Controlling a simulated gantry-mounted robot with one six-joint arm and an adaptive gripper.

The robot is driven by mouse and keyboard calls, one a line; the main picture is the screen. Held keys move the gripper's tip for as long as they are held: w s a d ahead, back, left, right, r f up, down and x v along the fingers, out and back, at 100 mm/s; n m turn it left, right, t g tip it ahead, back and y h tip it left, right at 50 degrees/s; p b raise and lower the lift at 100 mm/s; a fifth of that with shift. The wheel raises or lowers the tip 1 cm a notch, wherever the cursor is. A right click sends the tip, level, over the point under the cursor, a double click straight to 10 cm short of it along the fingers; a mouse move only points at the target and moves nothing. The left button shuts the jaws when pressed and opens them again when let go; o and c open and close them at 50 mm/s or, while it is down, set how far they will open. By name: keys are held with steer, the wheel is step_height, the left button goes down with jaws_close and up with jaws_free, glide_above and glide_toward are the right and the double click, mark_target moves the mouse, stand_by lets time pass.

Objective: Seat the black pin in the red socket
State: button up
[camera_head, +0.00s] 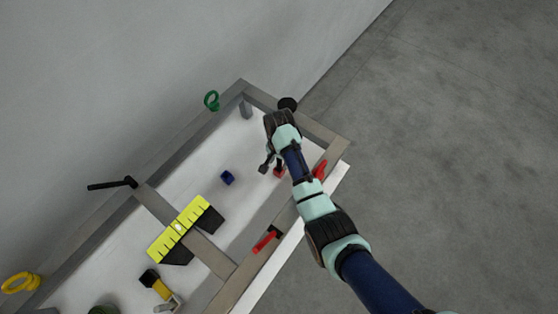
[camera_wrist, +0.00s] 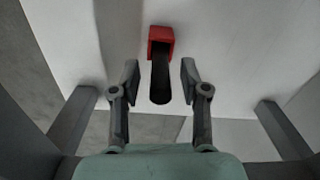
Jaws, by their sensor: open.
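The red socket (camera_wrist: 161,35) shows at the top middle of the wrist view, and part of it shows beside my gripper in the head view (camera_head: 279,172). The black pin (camera_wrist: 160,82) runs from the socket's opening toward the camera, with its upper end at or in the socket. I cannot tell how deep it sits. My gripper (camera_wrist: 160,82) is open, with one finger on each side of the pin and a visible gap on both sides. In the head view my gripper (camera_head: 268,164) is over the white panel, and I cannot make out the pin there.
A blue block (camera_head: 227,177) lies on the white panel (camera_head: 205,170) to the left. A grey frame (camera_head: 325,137) borders the panel. Red handles (camera_head: 265,241) are at the near side, and a yellow-and-black piece (camera_head: 180,229) crosses the middle bar. A green ring (camera_head: 211,100) is at the far edge.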

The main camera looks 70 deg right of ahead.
step_height(320, 180, up, 10)
steer(key=shift+f+p, duration=0.2)
steer(key=shift+p, duration=0.55)
steer(key=w+a+r+n+t+h, duration=0.1)
steer(key=w+a+r+n+t, duration=0.2)
steer(key=w+a, duration=0.4)
steer(key=w+a+r+n+t+h, duration=0.1)
steer(key=w+a+r+n+t, duration=0.15)
steer(key=w+a+n, duration=0.4)
steer(key=s+a+r+n+t, duration=0.1)
steer(key=a+r+n+t, duration=0.1)
steer(key=a+r, duration=0.3)
steer(key=s+a+r+n+t+y, duration=0.1)
steer(key=a+r+n+t, duration=0.2)
steer(key=a, duration=0.9)
steer(key=s+a+r+n+t+y, duration=0.1)
steer(key=a+r+n+t, duration=0.1)
steer(key=a+r+n, duration=0.3)
steer(key=a+r, duration=0.3)
steer(key=shift+s+a+r, duration=0.15)
steer(key=shift+s, duration=0.15)
